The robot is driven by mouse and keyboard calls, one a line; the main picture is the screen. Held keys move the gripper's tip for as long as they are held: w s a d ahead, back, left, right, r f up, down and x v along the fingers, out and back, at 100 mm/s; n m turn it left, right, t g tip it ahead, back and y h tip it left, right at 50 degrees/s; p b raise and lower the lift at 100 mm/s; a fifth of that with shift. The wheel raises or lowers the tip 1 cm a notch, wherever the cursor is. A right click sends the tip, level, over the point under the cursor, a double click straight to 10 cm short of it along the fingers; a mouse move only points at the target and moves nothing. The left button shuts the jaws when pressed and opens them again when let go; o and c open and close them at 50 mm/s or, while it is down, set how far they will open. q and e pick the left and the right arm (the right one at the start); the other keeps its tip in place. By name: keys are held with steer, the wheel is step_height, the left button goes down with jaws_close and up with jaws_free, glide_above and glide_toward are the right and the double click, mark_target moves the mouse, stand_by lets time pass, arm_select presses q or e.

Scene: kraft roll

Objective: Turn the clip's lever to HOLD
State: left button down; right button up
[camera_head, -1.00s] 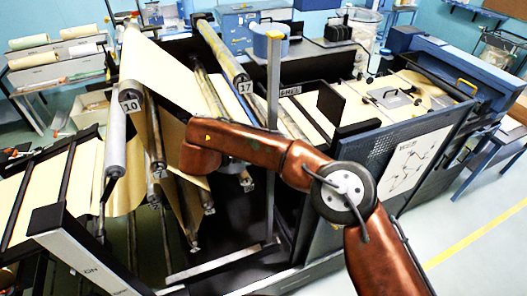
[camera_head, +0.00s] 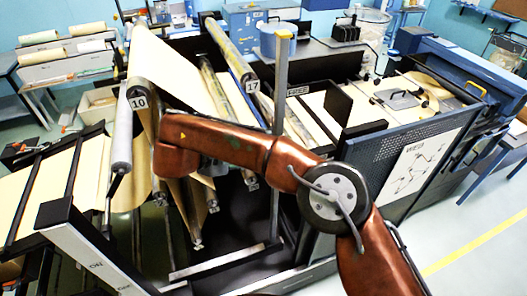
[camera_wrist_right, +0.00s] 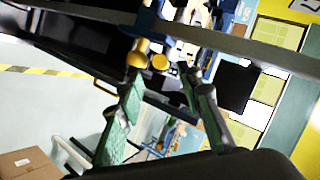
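I cannot clearly make out the clip or a HOLD mark in either view. In the right wrist view, two round yellow knobs (camera_wrist_right: 148,57) sit on a dark bar beyond the fingertips; I cannot tell whether they belong to the clip. My right gripper (camera_wrist_right: 162,88) has its two green-padded fingers spread, with nothing held between them and a gap to the knobs in the picture. In the head view my copper right arm reaches left across the machine, and its gripper is hidden behind the arm. My left gripper is not in view.
A roller marked 10 (camera_head: 138,98) and one marked 17 (camera_head: 252,84) carry paper around the arm. An upright grey post (camera_head: 280,110) with a yellow top stands close behind the arm. A cardboard box (camera_wrist_right: 27,168) sits on the floor. Open floor lies at right.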

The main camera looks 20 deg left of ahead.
steer(key=v, duration=0.4)
steer(key=shift+w, duration=0.1)
stand_by(0.3)
